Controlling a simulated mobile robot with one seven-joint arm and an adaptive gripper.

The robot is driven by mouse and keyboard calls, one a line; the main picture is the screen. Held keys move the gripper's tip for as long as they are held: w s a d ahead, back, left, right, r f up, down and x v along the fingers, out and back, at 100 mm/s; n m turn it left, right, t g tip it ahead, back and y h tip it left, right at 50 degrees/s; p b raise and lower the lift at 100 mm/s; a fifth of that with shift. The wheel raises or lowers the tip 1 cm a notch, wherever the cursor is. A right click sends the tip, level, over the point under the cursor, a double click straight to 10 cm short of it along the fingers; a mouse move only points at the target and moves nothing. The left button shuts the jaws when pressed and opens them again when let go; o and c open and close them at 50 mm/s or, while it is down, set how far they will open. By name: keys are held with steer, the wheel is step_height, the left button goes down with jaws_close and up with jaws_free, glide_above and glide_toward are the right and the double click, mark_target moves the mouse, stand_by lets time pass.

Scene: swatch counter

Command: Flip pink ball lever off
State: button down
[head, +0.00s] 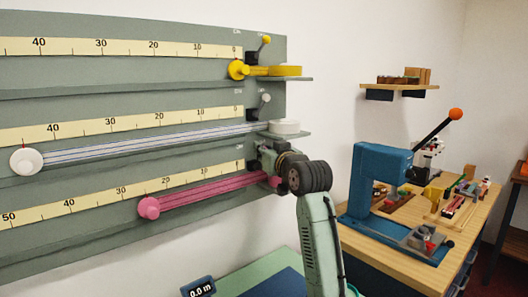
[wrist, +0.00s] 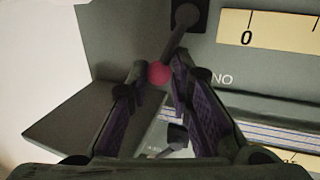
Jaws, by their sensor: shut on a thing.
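The pink ball (wrist: 158,74) sits on the end of a grey lever stem (wrist: 174,45) in the wrist view. The stem slants from a dark mount (wrist: 188,15) at the top down and left to the ball. My gripper (wrist: 157,80) has its two fingertips on either side of the ball and is shut on it. In the head view my gripper (head: 262,160) is at the right end of the lowest row of the wall board (head: 120,85). The pink ball and its lever are hidden there behind my gripper and wrist.
The lowest row has a pink ribbon (head: 205,193) with a round pink knob (head: 149,207). Yellow (head: 260,70) and white (head: 283,127) rolls sit on shelves above. A blue press (head: 378,185) stands on a wooden bench at right.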

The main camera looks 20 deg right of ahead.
steer(key=shift+w+d+f+m+g, duration=0.15)
steer(key=shift+d+f+m+g, duration=0.3)
steer(key=shift+m, duration=0.45)
steer(key=c, duration=1.4)
jaws_free()
steer(key=shift+d, duration=0.1)
steer(key=shift+r, duration=0.1)
steer(key=s, duration=0.8)
steer(key=s+r, duration=0.1)
steer(key=s, duration=0.3)
steer(key=shift+d, duration=0.2)
